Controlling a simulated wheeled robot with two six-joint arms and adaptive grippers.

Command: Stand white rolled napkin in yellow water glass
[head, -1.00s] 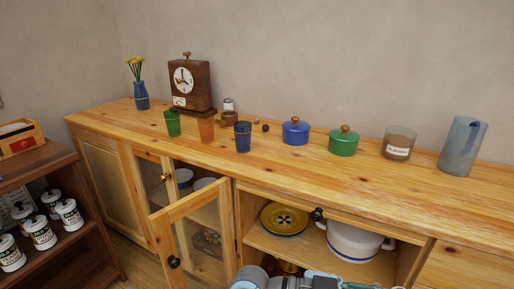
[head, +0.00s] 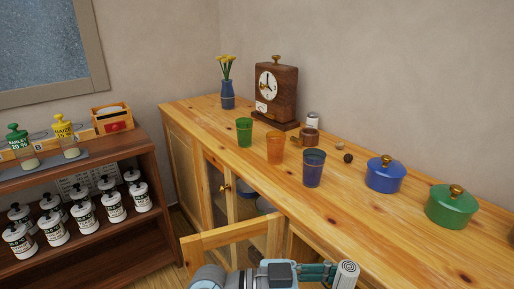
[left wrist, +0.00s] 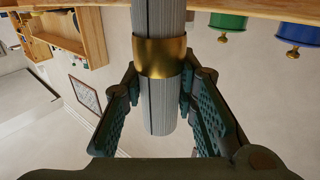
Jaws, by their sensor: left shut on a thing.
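A rolled napkin, pale grey-white with fine stripes, shows end-on in the head view (head: 346,273). In the left wrist view the napkin (left wrist: 154,110) has a gold ring (left wrist: 160,57) around it. My left gripper (head: 325,270) is shut on it; its fingers (left wrist: 168,95) press both sides. It is held at the front of the sideboard, apart from the glasses. An amber-orange glass (head: 275,148) stands upright between a green glass (head: 244,132) and a dark blue glass (head: 313,168). No plainly yellow glass shows. My right gripper is out of view.
The wooden sideboard (head: 400,236) has a door (head: 228,236) swung open at the front. Behind the glasses stand a clock (head: 276,88), a blue vase (head: 227,95) and small jars. Blue (head: 385,175) and green (head: 452,208) lidded pots stand to the right.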

